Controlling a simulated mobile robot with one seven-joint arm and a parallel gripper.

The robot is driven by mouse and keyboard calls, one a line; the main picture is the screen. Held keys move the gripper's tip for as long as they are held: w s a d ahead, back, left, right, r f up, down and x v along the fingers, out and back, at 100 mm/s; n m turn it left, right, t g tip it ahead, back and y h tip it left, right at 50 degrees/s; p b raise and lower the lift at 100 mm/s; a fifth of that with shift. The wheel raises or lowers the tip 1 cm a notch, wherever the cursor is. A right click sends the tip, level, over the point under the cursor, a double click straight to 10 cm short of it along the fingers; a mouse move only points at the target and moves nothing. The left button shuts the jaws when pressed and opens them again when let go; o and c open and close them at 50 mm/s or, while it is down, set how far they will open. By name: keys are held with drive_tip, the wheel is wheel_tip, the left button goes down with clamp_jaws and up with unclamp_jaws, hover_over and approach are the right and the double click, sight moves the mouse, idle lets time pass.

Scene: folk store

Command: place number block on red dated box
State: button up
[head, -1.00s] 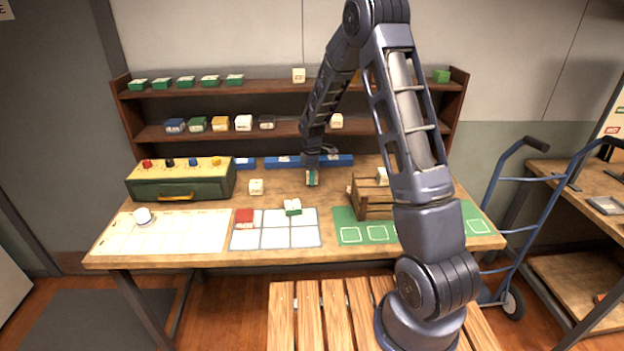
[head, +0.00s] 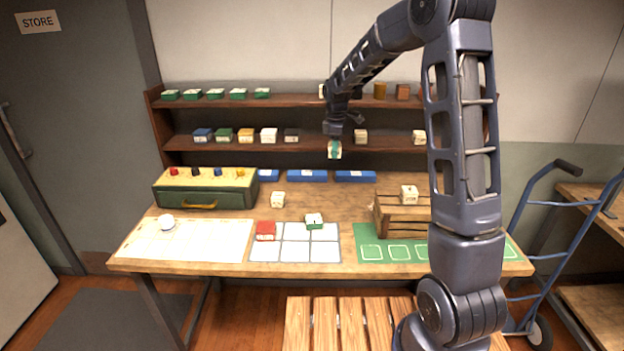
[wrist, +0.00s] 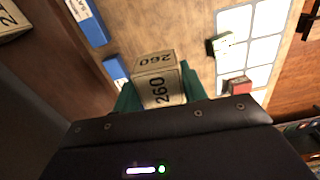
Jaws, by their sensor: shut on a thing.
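My gripper (head: 335,143) is shut on a cream number block (wrist: 158,90). The block reads 260 on two faces in the wrist view and sits between the green fingertips. In the head view, it hangs above the back of the table, in front of the lower shelf. The red box (head: 265,230) sits at the back left of the white grid mat, below and left of my gripper. It also shows in the wrist view (wrist: 239,86). Its date is too small to read.
A green-and-white box (head: 314,221) is beside the red box on the grid mat (head: 295,253). A cream block (head: 278,199) stands behind them. A wooden crate (head: 404,223) is at right, a green drawer box (head: 205,191) at left. Shelves (head: 230,146) stand behind.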

drive_tip(key=s+a+r, duration=0.3)
drive_tip(key=s+a, duration=0.6)
drive_tip(key=a, duration=0.4)
drive_tip(key=r, duration=0.1)
hover_over(265, 226)
drive_tip(key=shift+n, duration=0.3)
wheel_tip(265, 226, down, 19)
drive_tip(key=shift+f, duration=0.2)
drive_tip(key=shift+d, duration=0.1)
drive_tip(key=o, duration=1)
drive_tip(key=shift+f, duration=0.1)
drive_tip(key=shift+c, duration=0.2)
